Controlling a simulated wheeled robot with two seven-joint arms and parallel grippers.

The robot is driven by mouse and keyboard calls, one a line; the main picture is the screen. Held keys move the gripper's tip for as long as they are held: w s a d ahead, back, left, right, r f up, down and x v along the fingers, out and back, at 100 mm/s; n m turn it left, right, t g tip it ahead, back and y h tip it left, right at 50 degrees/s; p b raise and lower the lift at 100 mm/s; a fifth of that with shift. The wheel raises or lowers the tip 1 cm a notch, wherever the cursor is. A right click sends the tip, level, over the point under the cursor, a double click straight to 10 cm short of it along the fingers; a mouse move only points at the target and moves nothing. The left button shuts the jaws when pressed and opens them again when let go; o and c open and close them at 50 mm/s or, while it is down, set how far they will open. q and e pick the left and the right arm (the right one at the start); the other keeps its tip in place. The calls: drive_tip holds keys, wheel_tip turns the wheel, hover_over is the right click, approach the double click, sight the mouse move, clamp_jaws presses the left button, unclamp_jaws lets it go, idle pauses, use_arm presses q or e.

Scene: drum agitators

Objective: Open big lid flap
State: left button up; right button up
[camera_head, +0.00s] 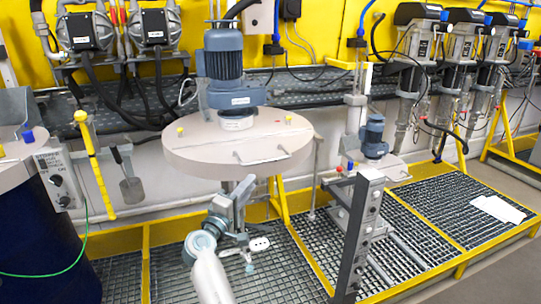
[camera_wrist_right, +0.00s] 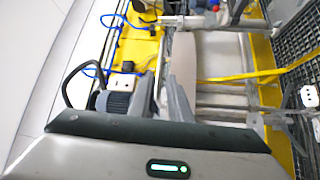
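The big lid (camera_head: 205,148) is a beige round disc with a blue-grey agitator motor (camera_head: 223,65) on top. It lies flat, and the flap on its front part looks closed. A thin bar handle (camera_head: 262,157) stands on the front right of the lid. My right gripper (camera_head: 238,190) is just below the lid's front edge, left of the handle, pointing up. In the right wrist view the lid (camera_wrist_right: 210,62) shows edge-on past grey finger parts (camera_wrist_right: 180,103), with the motor (camera_wrist_right: 117,104) to the left. The finger gap is unclear. My left gripper is out of view.
A smaller agitator (camera_head: 373,135) stands right of the lid, behind a grey upright post (camera_head: 360,235). A dark blue drum (camera_head: 45,240) is at the left. Yellow-edged grating (camera_head: 275,270) covers the floor. Pumps (camera_head: 85,32) hang on the yellow wall.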

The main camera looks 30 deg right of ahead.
drive_tip(key=p, duration=0.6)
approach(273, 155)
drive_tip(key=d+r, duration=0.2)
drive_tip(key=d, duration=0.1)
drive_tip(key=w+d+r, duration=0.1)
drive_tip(key=d+r, duration=0.1)
drive_tip(key=shift+d, duration=0.2)
drive_tip(key=shift+c, duration=0.7)
clamp_jaws()
